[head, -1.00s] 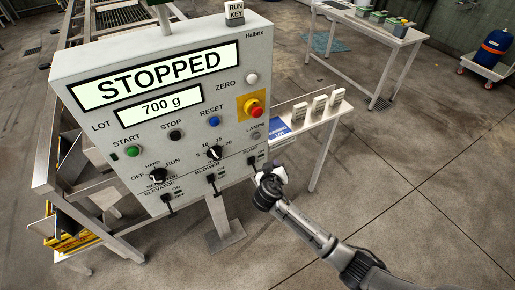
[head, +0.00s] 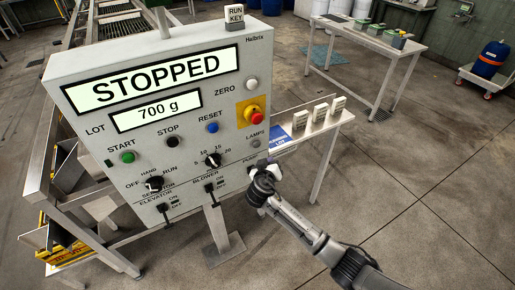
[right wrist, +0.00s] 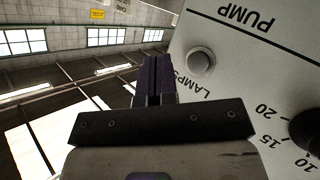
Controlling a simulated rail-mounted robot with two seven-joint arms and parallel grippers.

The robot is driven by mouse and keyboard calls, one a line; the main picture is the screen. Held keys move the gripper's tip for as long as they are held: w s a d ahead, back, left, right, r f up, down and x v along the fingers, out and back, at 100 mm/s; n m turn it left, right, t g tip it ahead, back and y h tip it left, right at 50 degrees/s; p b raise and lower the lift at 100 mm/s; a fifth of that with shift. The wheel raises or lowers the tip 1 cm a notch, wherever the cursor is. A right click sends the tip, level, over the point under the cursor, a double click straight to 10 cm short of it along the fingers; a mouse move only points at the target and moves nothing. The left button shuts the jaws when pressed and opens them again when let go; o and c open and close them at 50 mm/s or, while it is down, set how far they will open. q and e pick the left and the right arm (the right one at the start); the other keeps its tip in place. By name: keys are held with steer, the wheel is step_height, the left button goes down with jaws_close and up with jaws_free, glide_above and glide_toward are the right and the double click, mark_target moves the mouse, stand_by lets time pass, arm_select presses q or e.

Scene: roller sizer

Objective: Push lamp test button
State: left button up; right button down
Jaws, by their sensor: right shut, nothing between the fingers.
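The lamp test button is a small grey round button (head: 256,143) marked LAMPS, at the lower right of the control panel (head: 225,133). In the right wrist view the button (right wrist: 200,61) sticks out of the pale panel, to the right of my fingers. My right gripper (head: 262,169) is just below the button in the head view and covers the pump switch. In the right wrist view its dark fingers (right wrist: 154,80) are together and empty, seemingly apart from the button. My left gripper is not in view.
The panel's displays (head: 155,78) read STOPPED and 700 g. A red emergency stop (head: 252,114) on yellow sits above the lamp button. The blower switch (head: 211,188) and a black dial (head: 212,160) are to the left. A small side table (head: 335,122) holds white blocks behind.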

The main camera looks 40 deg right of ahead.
mark_target(257, 144)
steer(key=shift+w+d+b, duration=0.15)
steer(key=shift+w+b, duration=0.7)
steer(key=shift+w, duration=0.55)
steer(key=shift+w+d+b, duration=0.15)
steer(key=shift+w+b, duration=0.7)
steer(key=shift+w, duration=0.5)
steer(key=shift+w+f, duration=0.1)
steer(key=shift+w, duration=0.05)
steer(key=shift+w, duration=0.1)
steer(key=shift+w+b, duration=0.2)
steer(key=shift+b, duration=0.15)
